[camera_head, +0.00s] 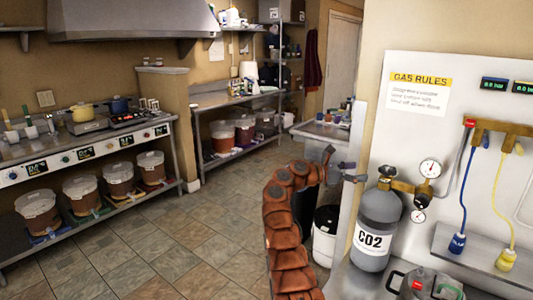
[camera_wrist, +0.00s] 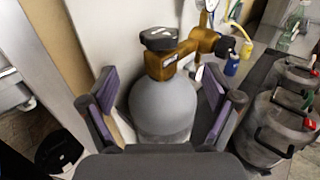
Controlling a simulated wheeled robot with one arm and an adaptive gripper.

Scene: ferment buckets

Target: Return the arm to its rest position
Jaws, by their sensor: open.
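My gripper (camera_wrist: 158,74) is open in the wrist view, its two purple-padded fingers apart on either side of the picture. A grey CO2 cylinder (camera_wrist: 163,106) with a black knob and brass valve shows between and beyond the fingers. I see no contact with it. In the head view the cylinder (camera_head: 379,222) stands upright on a metal bench at the right. My orange-brown arm rises at the centre and bends toward the cylinder. My gripper (camera_head: 347,172) shows small and dark left of the cylinder's valve, partly hidden by the arm.
A gauge (camera_head: 430,168) is on the cylinder's regulator. Blue (camera_head: 463,190) and yellow hoses (camera_head: 497,190) hang from a wall manifold. A lidded pot (camera_wrist: 285,118) stands right of the cylinder. Shelves with several buckets (camera_head: 84,195) line the left. The tiled floor (camera_head: 165,240) between is clear.

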